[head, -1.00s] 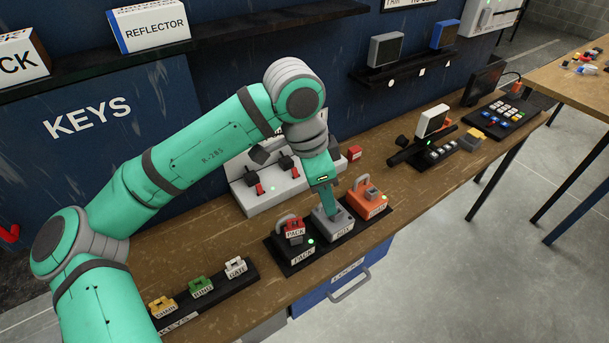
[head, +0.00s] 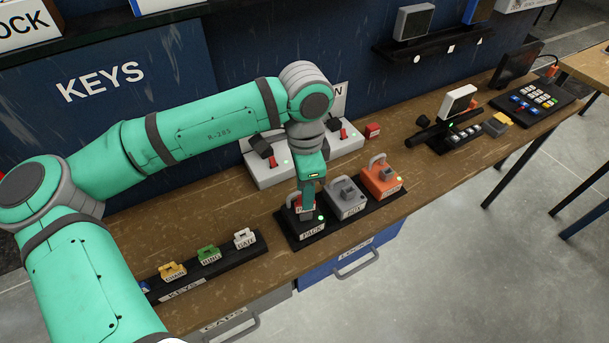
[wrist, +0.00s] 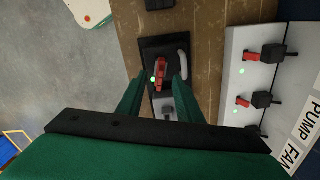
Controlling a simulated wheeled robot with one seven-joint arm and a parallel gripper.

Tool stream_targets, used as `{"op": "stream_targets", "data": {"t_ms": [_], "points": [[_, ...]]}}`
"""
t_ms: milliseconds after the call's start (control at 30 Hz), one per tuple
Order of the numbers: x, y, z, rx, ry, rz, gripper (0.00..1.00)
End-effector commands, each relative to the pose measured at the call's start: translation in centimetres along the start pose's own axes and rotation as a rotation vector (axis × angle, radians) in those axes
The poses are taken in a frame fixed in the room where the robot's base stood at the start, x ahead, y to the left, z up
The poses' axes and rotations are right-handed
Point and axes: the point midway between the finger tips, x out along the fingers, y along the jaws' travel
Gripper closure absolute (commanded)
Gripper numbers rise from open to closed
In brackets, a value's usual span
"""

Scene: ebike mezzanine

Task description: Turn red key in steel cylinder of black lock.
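The black lock (head: 313,232), labelled PACK, stands at the left end of a black base in the head view, with a lit green light on its front. The red key (wrist: 160,73) sits upright in it; in the head view it is mostly hidden behind my fingers, and the steel cylinder is hidden under it. My gripper (head: 306,205) points down over the black lock. In the wrist view my gripper (wrist: 158,84) is open, its two fingers apart on either side of the key's near end. I cannot tell whether either finger touches it.
A grey lock (head: 346,198) and an orange lock (head: 381,178) stand to the right on the same base. A key rack (head: 215,268) with yellow, green and white keys lies at left. A white switch panel (head: 270,172) with red levers stands behind. The bench front edge is close.

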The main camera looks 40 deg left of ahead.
Motion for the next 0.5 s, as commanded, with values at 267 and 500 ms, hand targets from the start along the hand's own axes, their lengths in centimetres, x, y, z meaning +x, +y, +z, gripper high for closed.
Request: {"op": "stream_targets", "data": {"t_ms": [267, 500], "points": [[2.1, 0.0, 0.1, -0.003, 0.0, 0.0, 0.67], [2.2, 0.0, 0.1, -0.003, 0.0, 0.0, 0.67]]}}
